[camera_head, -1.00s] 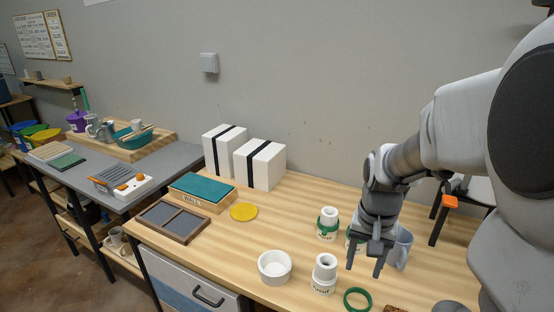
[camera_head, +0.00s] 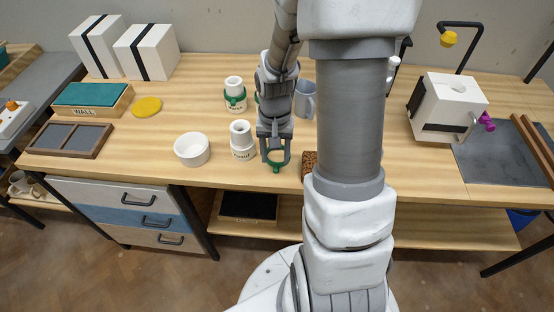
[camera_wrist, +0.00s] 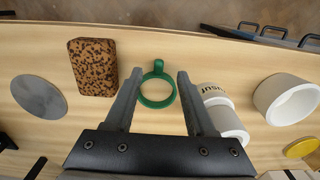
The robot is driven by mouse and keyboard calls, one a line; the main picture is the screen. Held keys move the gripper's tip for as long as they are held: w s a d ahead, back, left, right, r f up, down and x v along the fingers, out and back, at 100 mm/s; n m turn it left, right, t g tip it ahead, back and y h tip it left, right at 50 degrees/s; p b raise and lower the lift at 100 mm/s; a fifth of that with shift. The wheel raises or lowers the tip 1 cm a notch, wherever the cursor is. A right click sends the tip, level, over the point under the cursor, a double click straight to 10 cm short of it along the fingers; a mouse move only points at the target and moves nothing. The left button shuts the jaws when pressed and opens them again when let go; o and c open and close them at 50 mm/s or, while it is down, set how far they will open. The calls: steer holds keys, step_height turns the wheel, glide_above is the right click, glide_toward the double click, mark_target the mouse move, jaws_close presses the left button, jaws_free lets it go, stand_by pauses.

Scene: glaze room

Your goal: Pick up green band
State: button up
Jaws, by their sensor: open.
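The green band (camera_wrist: 172,97) is a ring with a small tab, lying on the wooden bench. In the wrist view it sits between the two open fingers of my gripper (camera_wrist: 160,100), with bare wood inside the ring. In the head view my gripper (camera_head: 276,153) points down right at the green band (camera_head: 283,167), whose far part is hidden by the fingers. I cannot tell whether the fingers touch the band. Another green band (camera_head: 235,98) is around a white jar at the back.
A white labelled jar (camera_head: 242,141) stands close left of my gripper, with a white bowl (camera_head: 191,149) farther left. A brown speckled block (camera_wrist: 93,67) and a grey disc (camera_wrist: 38,96) lie on the band's other side. A grey mug (camera_head: 306,98) stands behind.

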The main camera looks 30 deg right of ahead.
mark_target(276, 170)
step_height(276, 170, down, 5)
steer(key=shift+f+b, duration=0.1)
steer(key=shift+b, duration=0.4)
steer(key=shift+c, duration=0.3)
jaws_close()
